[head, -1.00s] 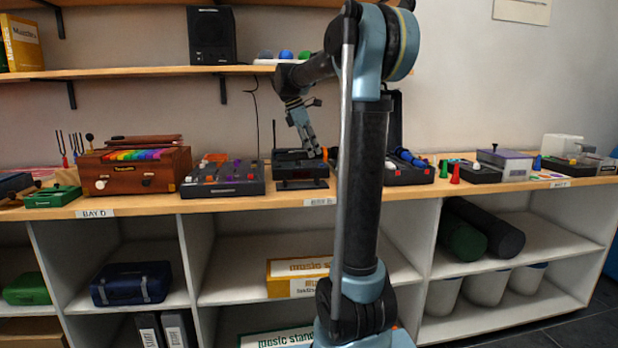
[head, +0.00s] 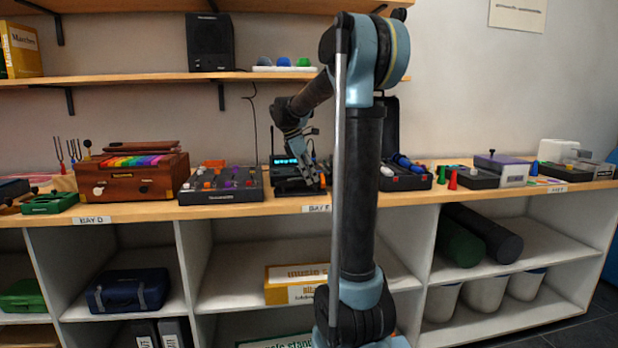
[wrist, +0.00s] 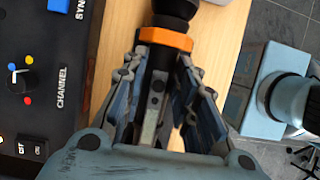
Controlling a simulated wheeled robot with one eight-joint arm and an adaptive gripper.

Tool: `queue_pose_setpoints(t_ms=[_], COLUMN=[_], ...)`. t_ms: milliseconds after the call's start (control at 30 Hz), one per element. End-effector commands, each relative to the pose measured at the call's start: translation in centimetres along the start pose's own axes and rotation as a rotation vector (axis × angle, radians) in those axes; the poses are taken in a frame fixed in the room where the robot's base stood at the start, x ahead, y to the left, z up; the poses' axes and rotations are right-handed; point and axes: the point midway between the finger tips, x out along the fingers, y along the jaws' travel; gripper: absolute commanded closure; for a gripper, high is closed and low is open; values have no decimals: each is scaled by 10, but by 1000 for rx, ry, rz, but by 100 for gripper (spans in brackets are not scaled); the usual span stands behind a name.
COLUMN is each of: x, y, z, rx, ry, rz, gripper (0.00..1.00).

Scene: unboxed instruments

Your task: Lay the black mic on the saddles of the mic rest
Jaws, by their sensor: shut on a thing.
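My gripper (wrist: 158,90) is shut on the black mic (wrist: 158,88) in the wrist view. The mic has an orange ring (wrist: 166,40) and a dark head at the top edge of that view. The fingers lie along both sides of its handle. In the head view my gripper (head: 316,178) points down at the right front of a black receiver (head: 287,176) with a lit cyan display. The mic is too small to make out there. I cannot pick out the mic rest in either view; my arm column hides part of the counter.
A knobbed mixer (head: 222,184) stands left of the receiver, and an open black case (head: 405,176) right of my column. Bare wood (wrist: 224,45) lies right of the mic.

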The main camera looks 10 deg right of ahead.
Motion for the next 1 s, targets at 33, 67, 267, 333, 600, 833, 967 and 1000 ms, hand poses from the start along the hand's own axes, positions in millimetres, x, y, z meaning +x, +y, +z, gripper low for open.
queue_pose_setpoints(t_ms=[33, 67, 267, 333, 600, 833, 967, 1000], x=[1, 2, 1, 1, -6, -42, -68, -76], y=[0, 0, 0, 0, 0, 0, 0, 0], z=[0, -1, -1, -1, -1, -1, -1, -1], rx=[0, 0, -1, -1, -2, -3, -4, -4], ry=[0, 0, 0, 0, 0, 0, 0, 0], rz=[0, 0, 0, 0, 1, 1, 1, 1], gripper=[100, 70, 53, 53, 53, 53, 53, 53])
